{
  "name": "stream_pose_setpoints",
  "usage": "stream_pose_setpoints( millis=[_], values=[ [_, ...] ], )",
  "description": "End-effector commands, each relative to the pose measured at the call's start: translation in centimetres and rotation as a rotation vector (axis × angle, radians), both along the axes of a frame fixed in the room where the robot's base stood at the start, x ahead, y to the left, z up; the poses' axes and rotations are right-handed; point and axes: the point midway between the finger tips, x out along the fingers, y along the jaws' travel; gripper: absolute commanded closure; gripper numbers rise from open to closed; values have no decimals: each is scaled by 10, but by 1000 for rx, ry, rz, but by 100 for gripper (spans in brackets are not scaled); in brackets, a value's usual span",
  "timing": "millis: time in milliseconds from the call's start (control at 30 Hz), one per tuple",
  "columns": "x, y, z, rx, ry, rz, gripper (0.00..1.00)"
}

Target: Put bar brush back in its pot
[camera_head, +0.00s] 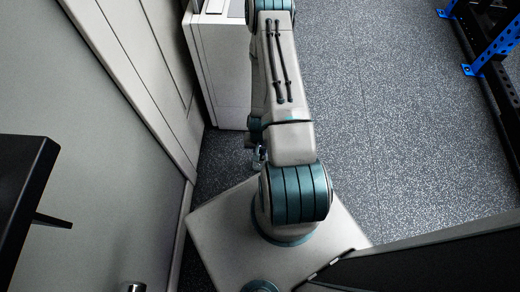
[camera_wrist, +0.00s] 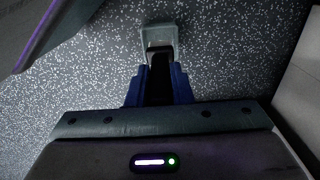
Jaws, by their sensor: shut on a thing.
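My gripper (camera_wrist: 160,88) shows in the wrist view, with its blue fingers shut on a dark, narrow thing, which I take to be the bar brush (camera_wrist: 160,62). A pale grey-green, squarish end (camera_wrist: 160,34) shows just beyond the fingertips; I cannot tell whether it is part of the brush. Speckled floor lies behind it. The fingers hide part of the held thing. In the head view my arm covers the middle and I cannot make out the fingers or the brush. I see no pot in either view.
A white cabinet (camera_head: 222,75) stands left of my arm in the head view, by a grey wall (camera_head: 75,120). A black shelf-like thing (camera_head: 22,190) juts in at the left. A blue and black rack (camera_head: 485,50) stands at the upper right. Speckled floor (camera_head: 400,130) is clear at right.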

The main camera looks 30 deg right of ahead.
Motion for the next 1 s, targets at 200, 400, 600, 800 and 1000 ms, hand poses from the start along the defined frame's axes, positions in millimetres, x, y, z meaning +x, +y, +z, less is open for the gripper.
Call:
stream_pose_setpoints(
  millis=[200,400,600,800,1000],
  values=[
    [0,0,-8,0,0,0,100],
    [0,0,-14,0,0,0,100],
    [0,0,-20,0,0,0,100],
    [0,0,-26,0,0,0,100],
    [0,0,-32,0,0,1,100]
  ],
)
